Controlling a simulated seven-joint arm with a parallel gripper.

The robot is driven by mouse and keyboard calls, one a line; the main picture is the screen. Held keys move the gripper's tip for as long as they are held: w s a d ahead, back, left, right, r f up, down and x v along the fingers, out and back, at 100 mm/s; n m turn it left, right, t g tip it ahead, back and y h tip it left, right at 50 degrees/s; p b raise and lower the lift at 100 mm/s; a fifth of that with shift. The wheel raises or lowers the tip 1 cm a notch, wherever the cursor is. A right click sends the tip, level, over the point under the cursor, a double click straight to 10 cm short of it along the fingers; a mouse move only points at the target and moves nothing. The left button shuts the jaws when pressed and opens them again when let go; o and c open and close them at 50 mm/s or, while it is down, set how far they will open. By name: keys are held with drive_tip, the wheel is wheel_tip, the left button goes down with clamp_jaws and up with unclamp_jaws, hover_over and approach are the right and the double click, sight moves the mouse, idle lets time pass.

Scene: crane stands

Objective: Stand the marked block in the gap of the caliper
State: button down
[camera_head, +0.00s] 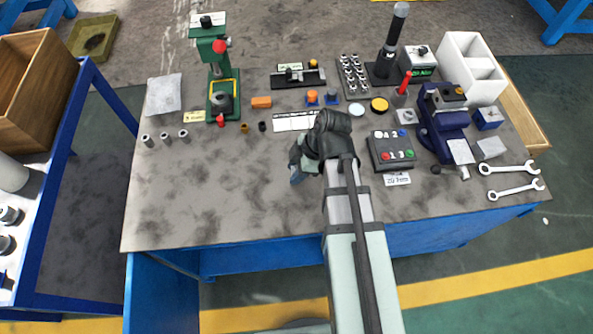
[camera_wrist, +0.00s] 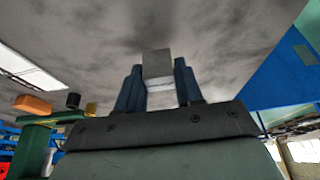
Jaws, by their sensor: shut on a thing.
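My gripper (camera_head: 298,172) is over the middle of the grey bench top, in front of the white card. In the wrist view its two blue fingers (camera_wrist: 159,84) are shut on a small pale grey block (camera_wrist: 157,63), which sticks out past the fingertips. No mark shows on its visible faces. In the head view my gripper hides the block. I cannot make out the caliper for certain; a low fixture with a dark bar (camera_head: 299,76) at the back of the bench may be it, but its gap is too small to see.
An orange block (camera_head: 261,102) lies behind my gripper to the left, near a green press (camera_head: 217,75). A black button box (camera_head: 392,152) and a blue vise (camera_head: 442,120) stand to the right. The front left of the bench (camera_head: 200,205) is clear.

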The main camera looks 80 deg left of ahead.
drive_tip(key=shift+f, duration=0.75)
drive_tip(key=shift+f, duration=0.1)
drive_tip(key=c, duration=0.7)
unclamp_jaws()
drive_tip(key=shift+c, duration=0.2)
drive_tip(key=v, duration=1.1)
drive_tip(key=shift+r, duration=0.25)
drive_tip(key=shift+w+r, duration=0.15)
drive_tip(key=shift+r, duration=0.2)
drive_tip(key=shift+c, duration=0.3)
